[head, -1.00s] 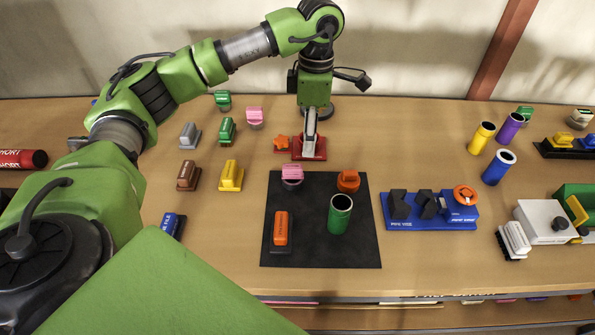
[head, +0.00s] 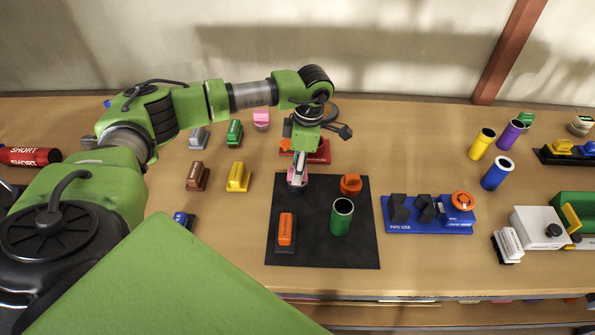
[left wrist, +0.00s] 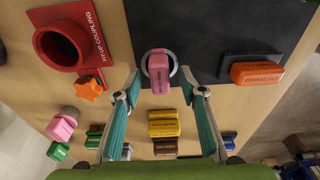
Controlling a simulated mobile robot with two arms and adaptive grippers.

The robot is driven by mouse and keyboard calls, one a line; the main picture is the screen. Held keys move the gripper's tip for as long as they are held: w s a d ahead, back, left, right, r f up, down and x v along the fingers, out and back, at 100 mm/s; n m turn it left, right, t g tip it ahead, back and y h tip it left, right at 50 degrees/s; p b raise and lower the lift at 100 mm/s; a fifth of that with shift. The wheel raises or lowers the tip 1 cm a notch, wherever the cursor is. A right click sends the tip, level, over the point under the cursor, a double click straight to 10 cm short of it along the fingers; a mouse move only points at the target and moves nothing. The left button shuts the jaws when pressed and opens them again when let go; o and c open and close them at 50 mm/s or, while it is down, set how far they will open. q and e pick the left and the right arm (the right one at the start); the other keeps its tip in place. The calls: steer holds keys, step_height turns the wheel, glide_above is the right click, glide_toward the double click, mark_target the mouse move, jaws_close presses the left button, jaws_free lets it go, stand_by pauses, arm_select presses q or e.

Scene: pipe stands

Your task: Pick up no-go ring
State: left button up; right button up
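A pink-handled piece with a grey ring around its base, likely the no-go ring, stands at the back left of the black mat. In the head view this pink piece (head: 297,182) is partly covered by my left gripper (head: 299,172). In the left wrist view the pink piece (left wrist: 160,72) shows whole, but I cannot read its label. There my left gripper (left wrist: 162,92) has its two fingers wide apart, with the piece between and just ahead of the tips. Nothing is held. My right gripper is not in view.
The black mat (head: 322,252) also bears an orange block (head: 286,230), a green tube (head: 341,217) and an orange piece (head: 350,184). A red coupling plate (head: 318,155) lies behind it. A blue pipe vise (head: 430,226) stands to the right, a yellow block (head: 238,177) to the left.

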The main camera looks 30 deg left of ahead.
arm_select(q)
steer(key=shift+a+f, duration=0.1)
steer(key=shift+f, duration=0.85)
jaws_close()
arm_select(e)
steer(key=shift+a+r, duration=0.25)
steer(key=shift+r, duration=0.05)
arm_select(q)
steer(key=shift+r, duration=0.1)
